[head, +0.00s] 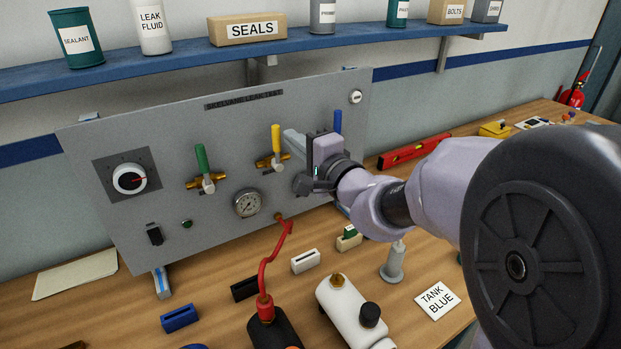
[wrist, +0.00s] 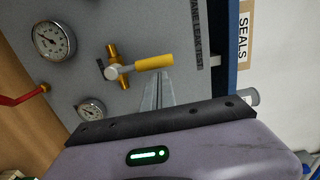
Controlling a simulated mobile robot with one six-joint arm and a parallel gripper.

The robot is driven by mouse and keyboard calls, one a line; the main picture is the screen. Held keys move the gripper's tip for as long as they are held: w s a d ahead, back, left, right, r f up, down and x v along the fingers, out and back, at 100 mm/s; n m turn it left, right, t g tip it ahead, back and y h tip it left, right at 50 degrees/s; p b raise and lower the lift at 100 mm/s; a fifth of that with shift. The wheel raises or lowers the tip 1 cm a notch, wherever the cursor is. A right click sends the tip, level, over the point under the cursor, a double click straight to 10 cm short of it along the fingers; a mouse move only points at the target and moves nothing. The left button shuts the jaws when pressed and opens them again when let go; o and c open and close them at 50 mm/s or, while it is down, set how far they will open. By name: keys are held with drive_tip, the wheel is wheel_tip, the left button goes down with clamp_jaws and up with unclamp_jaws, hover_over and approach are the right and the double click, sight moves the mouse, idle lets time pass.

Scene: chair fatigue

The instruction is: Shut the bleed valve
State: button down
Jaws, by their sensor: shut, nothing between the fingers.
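Three lever valves are on the grey test panel (head: 225,120); I cannot read which is the bleed valve. The green lever (head: 201,158) and yellow lever (head: 276,139) point up in the head view. The blue lever (head: 338,121) is partly hidden behind my wrist. In the wrist view, the yellow lever (wrist: 154,62) runs across its brass body (wrist: 113,52). My gripper (head: 291,137) is shut and empty, just right of the yellow lever. Its fingertips (wrist: 160,74) appear close beside the handle; contact is unclear.
A red hose (head: 274,257) rises to the panel. A white cylinder (head: 348,310) and small blocks occupy the bench. A blue shelf (head: 170,57) overhangs the panel.

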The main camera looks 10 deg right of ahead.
drive_tip(key=shift+a+r+n, duration=0.1)
drive_tip(key=shift+n, duration=0.2)
idle(0.4)
drive_tip(key=s+d, duration=0.7)
drive_tip(key=s, duration=0.2)
drive_tip(key=shift+d, duration=0.25)
